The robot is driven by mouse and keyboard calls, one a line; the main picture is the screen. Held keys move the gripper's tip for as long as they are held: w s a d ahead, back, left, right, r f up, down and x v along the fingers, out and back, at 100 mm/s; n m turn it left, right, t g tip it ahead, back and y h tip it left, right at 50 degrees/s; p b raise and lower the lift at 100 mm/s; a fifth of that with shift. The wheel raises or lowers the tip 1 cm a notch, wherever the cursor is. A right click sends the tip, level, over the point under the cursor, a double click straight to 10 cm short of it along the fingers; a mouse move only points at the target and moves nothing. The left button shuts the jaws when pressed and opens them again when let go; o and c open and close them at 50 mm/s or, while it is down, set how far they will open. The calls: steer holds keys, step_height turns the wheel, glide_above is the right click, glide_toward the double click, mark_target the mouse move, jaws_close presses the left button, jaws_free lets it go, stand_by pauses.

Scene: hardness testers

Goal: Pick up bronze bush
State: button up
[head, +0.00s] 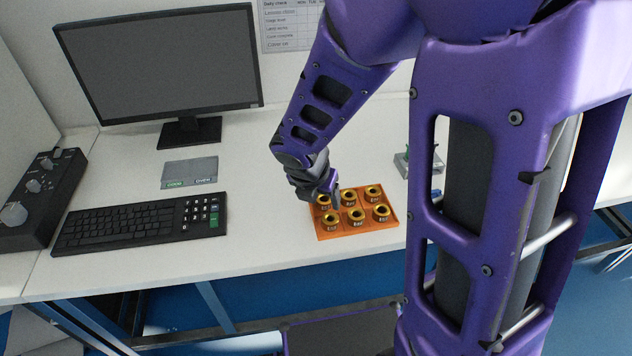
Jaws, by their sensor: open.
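Several ring-shaped bronze bushes stand in an orange tray (338,233) on the white table, in two rows. A front-row bush (355,217) sits at the middle of the tray, and another bush (381,213) sits at front right. A back-row bush (373,193) is at the right. My gripper (329,195) is over the tray's back left part, close to the back-left bush (324,203), and partly covers it. The gripper is open. I cannot tell whether its fingers touch a bush or go around one.
A black control box (38,195) is at far left. A small grey fixture (404,163) stands behind the tray, at right.

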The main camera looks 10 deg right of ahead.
steer(key=b, duration=0.4)
glide_toward(330, 216)
steer(key=f, duration=0.3)
steer(key=shift+s, duration=0.2)
steer(key=shift+w+d+b+x, duration=0.15)
steer(key=shift+b+x, duration=0.35)
steer(key=shift+x, duration=0.9)
steer(key=shift+w+d+b+x, duration=0.1)
steer(key=shift+b+x, duration=0.4)
steer(key=shift+x, duration=0.95)
steer(key=shift+r, duration=0.2)
jaws_close()
